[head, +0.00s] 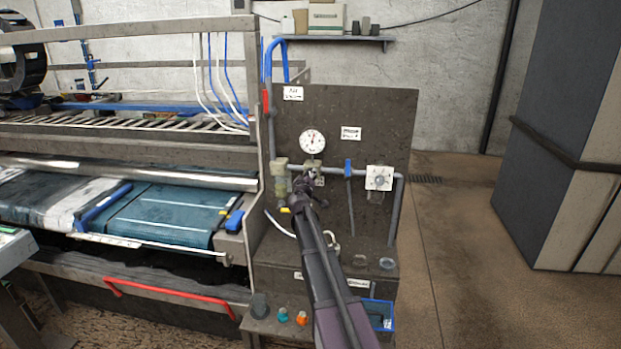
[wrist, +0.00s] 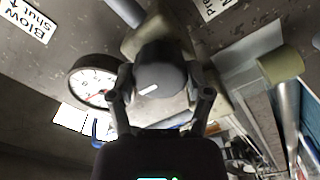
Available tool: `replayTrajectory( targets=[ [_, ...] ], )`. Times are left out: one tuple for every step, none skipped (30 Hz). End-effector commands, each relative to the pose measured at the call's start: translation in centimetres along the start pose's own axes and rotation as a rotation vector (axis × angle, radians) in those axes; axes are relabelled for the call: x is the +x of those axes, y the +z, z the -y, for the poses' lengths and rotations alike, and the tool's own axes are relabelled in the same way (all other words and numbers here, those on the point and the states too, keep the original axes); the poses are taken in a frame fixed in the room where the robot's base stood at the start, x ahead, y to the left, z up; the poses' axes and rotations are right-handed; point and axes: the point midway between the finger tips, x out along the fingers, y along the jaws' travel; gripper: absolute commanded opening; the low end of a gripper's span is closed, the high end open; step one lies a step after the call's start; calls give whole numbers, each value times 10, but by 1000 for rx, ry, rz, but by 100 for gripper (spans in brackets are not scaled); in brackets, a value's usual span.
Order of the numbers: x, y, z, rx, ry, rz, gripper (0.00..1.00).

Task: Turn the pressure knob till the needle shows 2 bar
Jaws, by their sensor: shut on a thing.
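The pressure knob (wrist: 160,77) is a dark round cap with a short white mark, filling the middle of the wrist view. My gripper (wrist: 160,98) is shut on it, one finger on each side. In the head view my gripper (head: 303,188) is at the regulator (head: 313,170) on the dark panel, and my arm hides the knob there. The round white pressure gauge (head: 312,142) sits just above the regulator. The gauge also shows in the wrist view (wrist: 90,84), tilted and partly behind a finger. Its needle is too small to read exactly.
A grey pipe (head: 343,171) runs across the dark panel (head: 395,120). A blue-handled valve (head: 348,168) and a white square plate with a dial (head: 379,178) are right of my gripper. The rug machine with a blue rug (head: 165,215) is left. A blue bin (head: 380,314) stands below.

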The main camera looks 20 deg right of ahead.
Motion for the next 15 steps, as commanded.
replayTrajectory(
  targets=[
    [0,1,-1,-46,2,3,17],
    [0,1,-1,-74,2,3,17],
    [0,1,-1,-112,2,3,17],
    [0,1,-1,-140,2,3,17],
    [0,2,-1,-169,2,3,17],
    [0,2,-1,-207,2,3,17],
    [0,2,-1,-235,2,3,17],
    [0,2,-1,-264,2,3,17],
    [0,2,-1,-302,2,3,17],
    [0,2,-1,-330,2,3,17],
    [0,2,-1,-359,2,3,17],
    [0,2,-1,-396,2,3,17],
    [0,2,-1,-425,2,3,17],
    [0,2,-1,-454,2,4,17],
    [0,2,-1,-491,1,4,17]
  ],
)
